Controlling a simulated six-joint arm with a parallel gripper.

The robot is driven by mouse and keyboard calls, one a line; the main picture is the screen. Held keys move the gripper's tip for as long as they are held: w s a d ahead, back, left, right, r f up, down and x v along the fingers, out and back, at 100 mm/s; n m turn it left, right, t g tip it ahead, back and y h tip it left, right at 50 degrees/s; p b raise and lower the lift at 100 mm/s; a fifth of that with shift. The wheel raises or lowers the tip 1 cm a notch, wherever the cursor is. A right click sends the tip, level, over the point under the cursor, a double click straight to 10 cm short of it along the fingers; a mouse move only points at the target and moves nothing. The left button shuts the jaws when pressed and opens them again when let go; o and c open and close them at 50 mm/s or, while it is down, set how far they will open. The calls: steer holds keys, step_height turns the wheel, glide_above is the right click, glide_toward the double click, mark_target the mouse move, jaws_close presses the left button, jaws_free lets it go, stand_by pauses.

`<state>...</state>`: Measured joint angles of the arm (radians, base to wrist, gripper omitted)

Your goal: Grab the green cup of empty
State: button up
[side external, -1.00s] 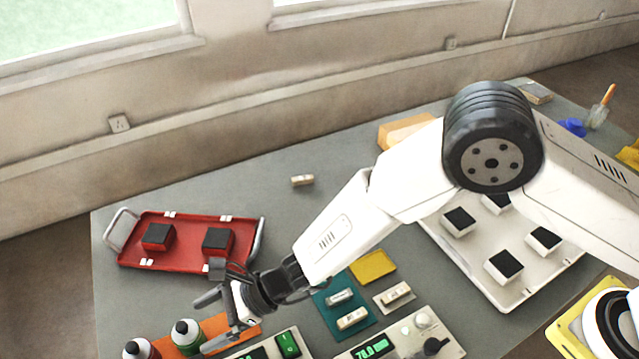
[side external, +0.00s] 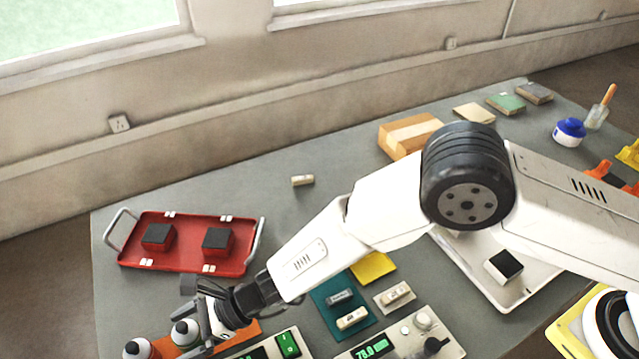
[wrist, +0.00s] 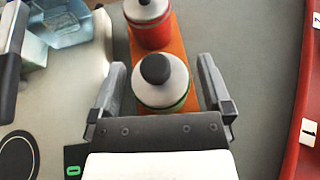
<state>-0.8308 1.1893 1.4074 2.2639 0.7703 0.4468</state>
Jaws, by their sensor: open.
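The green cup (wrist: 161,85) is a bottle with a grey top, a black knob and a green band. It stands upright on an orange strip (wrist: 176,45). In the side view the green cup (side external: 184,333) is partly covered by my gripper (side external: 203,328). In the wrist view my gripper (wrist: 161,66) is open, with one finger on each side of the green cup. I cannot tell whether either finger touches it. A similar red cup (wrist: 150,22) stands just beyond it on the same strip.
A red tray (side external: 130,250) with two dark-topped blocks lies behind the cups. Devices with green displays (side external: 372,347) stand at the front. A teal mat (side external: 325,300) holds small pieces. A white tray (side external: 495,295) lies to the right. The table's back left is mostly clear.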

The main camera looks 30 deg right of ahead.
jaws_close()
steer(key=shift+r, duration=0.15)
steer(key=shift+r, duration=0.7)
steer(key=s+d+r, duration=0.9)
steer(key=d+r, duration=0.1)
steer(key=r, duration=0.1)
steer(key=shift+d+r, duration=0.2)
steer(key=shift+d, duration=0.05)
steer(key=shift+s, duration=0.1)
stand_by(0.5)
